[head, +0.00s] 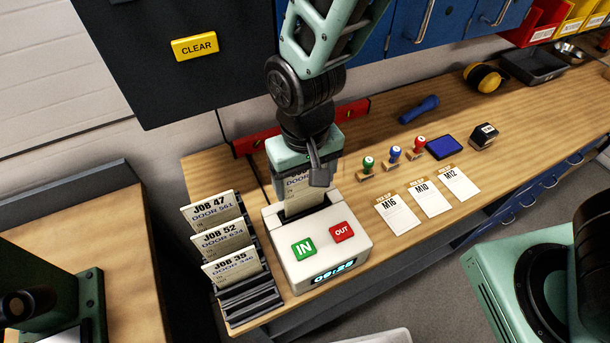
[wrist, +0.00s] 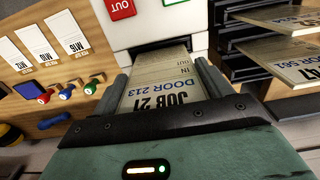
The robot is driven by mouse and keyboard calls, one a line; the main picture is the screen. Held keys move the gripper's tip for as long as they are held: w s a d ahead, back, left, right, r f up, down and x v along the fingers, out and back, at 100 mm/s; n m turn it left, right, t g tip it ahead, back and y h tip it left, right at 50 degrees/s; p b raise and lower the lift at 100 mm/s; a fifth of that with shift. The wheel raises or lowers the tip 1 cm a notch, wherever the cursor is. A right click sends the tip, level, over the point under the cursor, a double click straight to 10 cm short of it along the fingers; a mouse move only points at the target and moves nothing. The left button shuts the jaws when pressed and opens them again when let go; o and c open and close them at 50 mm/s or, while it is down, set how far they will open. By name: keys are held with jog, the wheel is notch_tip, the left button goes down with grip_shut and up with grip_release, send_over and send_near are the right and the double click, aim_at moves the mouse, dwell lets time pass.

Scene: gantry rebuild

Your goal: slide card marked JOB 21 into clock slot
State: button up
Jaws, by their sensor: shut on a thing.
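My gripper (head: 296,170) is shut on the card marked JOB 21 (head: 301,192), directly over the time clock (head: 345,263). In the wrist view the card (wrist: 160,85) reads JOB 21, DOOR 213 and lies between the two fingers (wrist: 166,85). Its far end reaches the dark slot (wrist: 160,47) in the clock's top. The card looks upright in the slot in the head view; how deep it sits I cannot tell. The clock has a green IN button (head: 304,249), a red OUT button (head: 342,232) and a lit display (head: 335,272).
A dark rack (head: 250,300) left of the clock holds cards JOB 47 (head: 210,211), JOB 52 (head: 221,240) and JOB 35 (head: 231,267). Stamps (head: 393,155), an ink pad (head: 443,147) and several white slips (head: 428,197) lie to the right. A red level (head: 350,112) lies behind my gripper.

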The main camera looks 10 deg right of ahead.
jog(key=shift+f+b, duration=0.9)
jog(key=shift+f, duration=0.85)
jog(key=o, duration=1)
jog(key=shift+c, duration=0.2)
notch_tip(320, 180, up, 17)
jog(key=b, duration=0.2)
jog(key=shift+r+b, duration=0.2)
jog(key=shift+b, duration=0.15)
jog(key=s+d+f+n+b, duration=0.4)
jog(key=s+d+f, duration=0.4)
jog(key=s+f, duration=0.3)
jog(key=shift+f+n+y+b, duration=0.3)
jog(key=shift+f+b, duration=0.25)
jog(key=shift+b, duration=0.25)
